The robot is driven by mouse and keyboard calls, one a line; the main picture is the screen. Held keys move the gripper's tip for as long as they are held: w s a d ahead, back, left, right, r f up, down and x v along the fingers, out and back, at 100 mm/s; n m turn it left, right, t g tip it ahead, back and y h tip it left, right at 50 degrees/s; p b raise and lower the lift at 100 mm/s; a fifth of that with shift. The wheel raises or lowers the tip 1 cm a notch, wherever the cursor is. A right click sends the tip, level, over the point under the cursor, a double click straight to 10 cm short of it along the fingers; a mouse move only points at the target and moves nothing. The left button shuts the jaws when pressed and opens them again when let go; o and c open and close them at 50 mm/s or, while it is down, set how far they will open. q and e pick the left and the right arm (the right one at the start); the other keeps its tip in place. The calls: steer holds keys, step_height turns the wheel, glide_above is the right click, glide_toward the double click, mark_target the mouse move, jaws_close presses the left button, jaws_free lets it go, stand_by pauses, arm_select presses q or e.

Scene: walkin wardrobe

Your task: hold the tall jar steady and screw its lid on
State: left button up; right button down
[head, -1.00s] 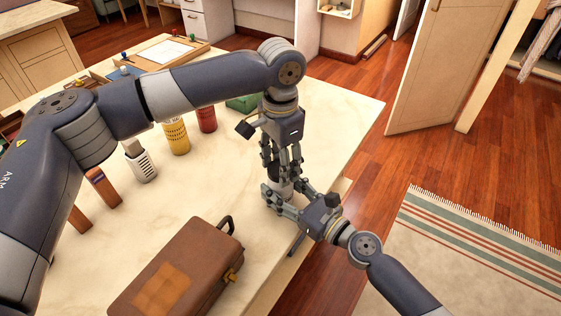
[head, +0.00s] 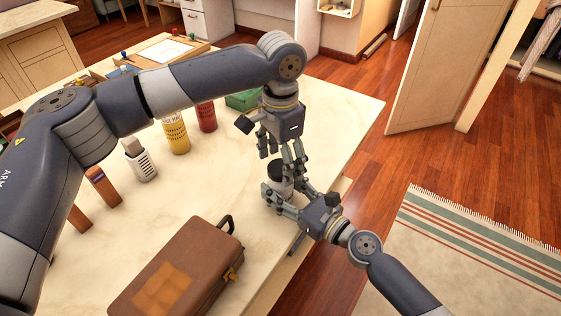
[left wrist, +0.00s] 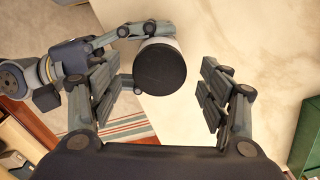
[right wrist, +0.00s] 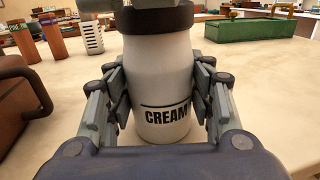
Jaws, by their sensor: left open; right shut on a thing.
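The tall jar (right wrist: 158,75) is white with the word CREAM and stands upright on the table. My right gripper (right wrist: 160,100) is shut around its body from the side; it also shows in the head view (head: 285,198). A dark lid (left wrist: 160,67) sits on top of the jar, seen from above in the left wrist view and as a dark disc in the head view (head: 278,168). My left gripper (head: 281,162) is above the jar, pointing down, with its fingers open. In the left wrist view its fingers (left wrist: 160,95) are spread apart, clear of the lid.
A brown case (head: 175,275) lies at the table's front. Yellow (head: 176,135) and red (head: 206,116) bottles, a white slotted holder (head: 141,165) and a green box (head: 243,101) stand farther back. The pale table (head: 330,125) is clear to the right of the jar.

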arm_select(q)
step_height(320, 180, up, 11)
stand_by(0.3)
arm_select(e)
steer(key=c, duration=0.6)
jaws_free()
steer(key=shift+c, duration=0.2)
steer(key=v, duration=1.2)
